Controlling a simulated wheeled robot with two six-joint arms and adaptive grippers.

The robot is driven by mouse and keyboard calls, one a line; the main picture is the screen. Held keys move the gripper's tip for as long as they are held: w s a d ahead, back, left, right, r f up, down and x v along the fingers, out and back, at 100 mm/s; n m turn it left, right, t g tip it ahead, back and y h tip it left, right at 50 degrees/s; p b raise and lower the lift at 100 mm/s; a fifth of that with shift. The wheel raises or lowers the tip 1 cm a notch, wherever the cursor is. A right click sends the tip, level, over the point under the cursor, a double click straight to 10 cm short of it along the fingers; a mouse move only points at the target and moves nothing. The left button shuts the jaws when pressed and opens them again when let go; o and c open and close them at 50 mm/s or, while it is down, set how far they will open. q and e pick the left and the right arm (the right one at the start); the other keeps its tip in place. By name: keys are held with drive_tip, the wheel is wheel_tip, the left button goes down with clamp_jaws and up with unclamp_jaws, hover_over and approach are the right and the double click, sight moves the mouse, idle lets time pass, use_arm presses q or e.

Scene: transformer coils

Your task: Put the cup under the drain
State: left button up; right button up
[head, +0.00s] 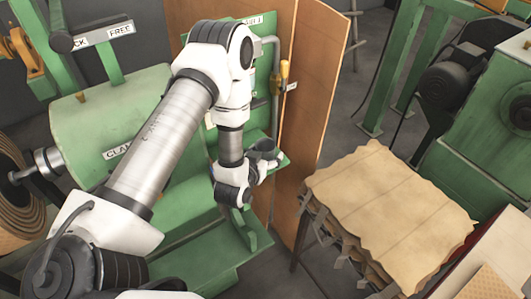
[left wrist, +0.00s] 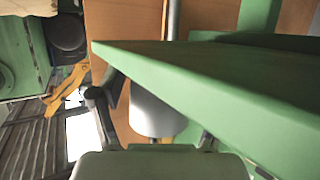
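My left gripper (head: 266,163) is at the small green shelf (head: 285,157) on the front of the green machine. A grey pipe (head: 276,60) with a yellow-handled valve (head: 284,75) runs down the panel above this shelf; I take it for the drain. In the left wrist view a pale grey cylinder (left wrist: 155,115), probably the cup, lies between my dark fingers (left wrist: 158,120). The green plate (left wrist: 200,85) hides part of it. I cannot tell whether the fingers touch it. In the head view the cup is not clear behind the gripper. My right gripper is not in view.
A brown board (head: 313,80) stands upright right of the shelf. A stack of tan sheets (head: 385,195) sits on a stand to its right. Green machinery (head: 490,130) is at the far right. Grey floor (head: 350,110) shows between.

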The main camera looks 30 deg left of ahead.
use_arm(q)
drive_tip(key=shift+r, duration=0.1)
drive_tip(key=shift+r+p, duration=0.25)
drive_tip(key=shift+p, duration=0.05)
drive_tip(key=v, duration=0.1)
drive_tip(key=b+v, duration=0.1)
drive_tip(key=v, duration=0.1)
drive_tip(key=b+v, duration=0.1)
drive_tip(key=v, duration=0.1)
drive_tip(key=shift+s+f, duration=0.1)
drive_tip(key=shift+f, duration=0.25)
drive_tip(key=p+v, duration=0.4)
drive_tip(key=v, duration=0.3)
drive_tip(key=shift+r+p, duration=0.25)
drive_tip(key=shift+p, duration=0.15)
drive_tip(key=shift+d, duration=0.1)
